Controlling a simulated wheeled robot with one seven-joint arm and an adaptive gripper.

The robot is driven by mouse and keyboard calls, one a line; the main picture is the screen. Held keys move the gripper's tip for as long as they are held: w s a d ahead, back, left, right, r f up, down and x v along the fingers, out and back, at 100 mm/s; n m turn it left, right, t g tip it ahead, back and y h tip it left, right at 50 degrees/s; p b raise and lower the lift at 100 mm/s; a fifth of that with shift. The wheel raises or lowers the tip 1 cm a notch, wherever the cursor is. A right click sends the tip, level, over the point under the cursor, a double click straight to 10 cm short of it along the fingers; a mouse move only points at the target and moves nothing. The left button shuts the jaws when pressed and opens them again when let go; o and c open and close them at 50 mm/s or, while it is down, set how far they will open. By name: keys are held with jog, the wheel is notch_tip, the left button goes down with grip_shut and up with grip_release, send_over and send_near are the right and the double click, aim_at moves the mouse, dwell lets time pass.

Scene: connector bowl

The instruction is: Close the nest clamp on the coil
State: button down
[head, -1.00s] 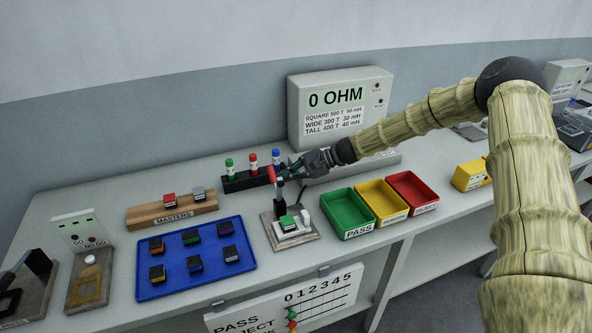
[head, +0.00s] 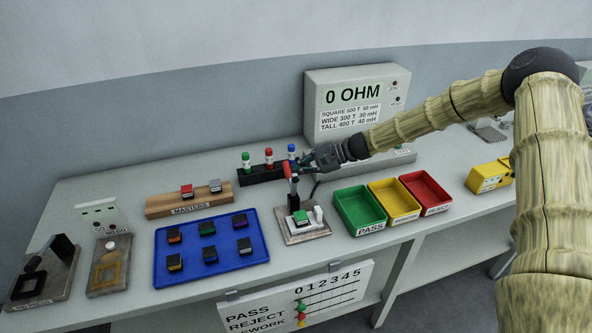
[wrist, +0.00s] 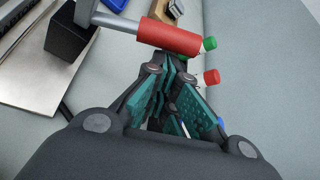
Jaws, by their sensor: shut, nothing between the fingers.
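The nest clamp stands on a grey base plate (head: 318,234) near the bench's front. Its red handle (head: 287,171) points up, leaning slightly left, on a dark upright post. The coil, a small block with a green top (head: 300,217), sits in the nest beside a white block. My gripper (head: 304,163) is shut and empty, coming from the right beside the raised handle. In the wrist view, the red handle (wrist: 168,38) lies across just beyond my fingertips (wrist: 172,66), outside the fingers. Whether they touch it I cannot tell.
A rack (head: 262,174) with green, red and blue bottles stands close behind the gripper. The meter (head: 357,100) stands behind. Green (head: 359,208), yellow (head: 394,201) and red (head: 427,193) bins lie right of the nest. A blue tray (head: 190,267) with several coils lies left.

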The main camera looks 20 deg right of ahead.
aim_at(288, 166)
jog(key=shift+b, duration=0.55)
jog(key=shift+r, duration=0.2)
jog(key=shift+s+r+n+t+b, duration=0.2)
jog(key=shift+n+t+b, duration=0.3)
jog(key=shift+b, duration=0.8)
jog(key=s+r+n+t+y+b, duration=0.1)
jog(key=n+b, duration=0.1)
jog(key=b, duration=0.5)
jog(key=s+r+n+t+y+b, duration=0.1)
jog(key=s+r+n+b, duration=0.1)
jog(key=b, duration=0.6)
jog(key=shift+r+t, duration=0.1)
jog(key=shift+t, duration=0.3)
jog(key=s+r+n+t+y+b, duration=0.1)
jog(key=s+n+b, duration=0.4)
jog(key=b, duration=1.8)
jog(key=shift+s+d+r+n+t+y+b, duration=0.15)
jog(key=shift+s+r+n+t+y+b, duration=0.35)
jog(key=shift+y, duration=0.7)
